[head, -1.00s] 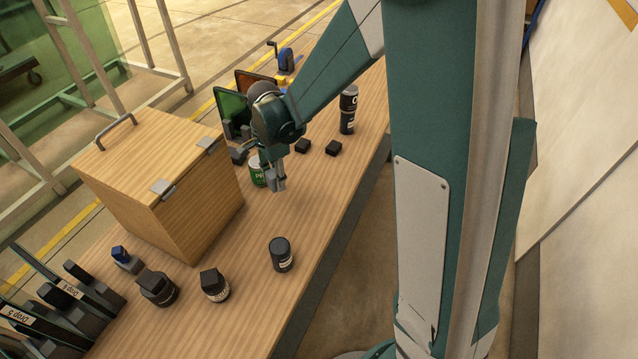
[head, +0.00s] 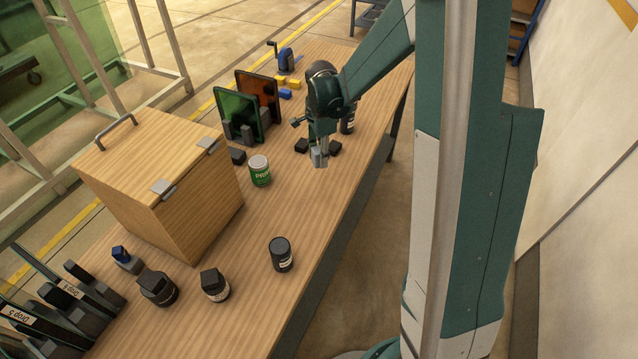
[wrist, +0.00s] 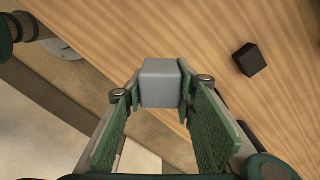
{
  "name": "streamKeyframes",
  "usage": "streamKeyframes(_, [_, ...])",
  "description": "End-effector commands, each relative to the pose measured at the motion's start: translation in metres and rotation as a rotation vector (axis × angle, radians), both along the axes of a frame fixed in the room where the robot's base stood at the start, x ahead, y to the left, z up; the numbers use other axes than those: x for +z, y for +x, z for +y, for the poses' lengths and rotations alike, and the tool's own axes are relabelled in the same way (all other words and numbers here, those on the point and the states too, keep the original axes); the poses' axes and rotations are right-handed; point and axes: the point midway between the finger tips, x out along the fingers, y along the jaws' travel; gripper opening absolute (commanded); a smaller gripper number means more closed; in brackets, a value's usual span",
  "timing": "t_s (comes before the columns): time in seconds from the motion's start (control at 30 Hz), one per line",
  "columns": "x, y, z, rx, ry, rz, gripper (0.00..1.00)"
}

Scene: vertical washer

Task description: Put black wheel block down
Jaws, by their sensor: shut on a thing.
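My gripper (head: 320,150) hangs over the far half of the wooden table, shut on a light grey block (wrist: 161,83). In the wrist view the block sits between the two green finger pads, in front of the table edge. It looks grey, not black. Two small black blocks (head: 301,146) (head: 335,147) lie on the table beside the gripper in the head view. One black block (wrist: 249,59) lies to the right of the held block in the wrist view; another dark shape is partly hidden behind the right finger. The gap under the held block is hard to judge.
A green-labelled can (head: 260,171) stands left of the gripper, with a green panel (head: 238,115) and an orange panel (head: 257,93) behind. A dark can (head: 347,124) is partly hidden by my arm. A wooden box (head: 165,180) stands left. Table is bare towards the dark jar (head: 281,254).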

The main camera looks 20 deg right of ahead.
Motion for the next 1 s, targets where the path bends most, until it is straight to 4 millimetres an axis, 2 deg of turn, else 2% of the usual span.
streamKeyframes(0.43, [-0.006, 0.0, 0.0, 0.0, 0.0, 0.0, 0.14])
streamKeyframes(0.8, [-0.051, 0.001, 0.0, 0.0, 0.0, 0.0, 0.14])
streamKeyframes(1.0, [-0.062, 0.0, 0.0, 0.0, 0.0, 0.0, 0.14])
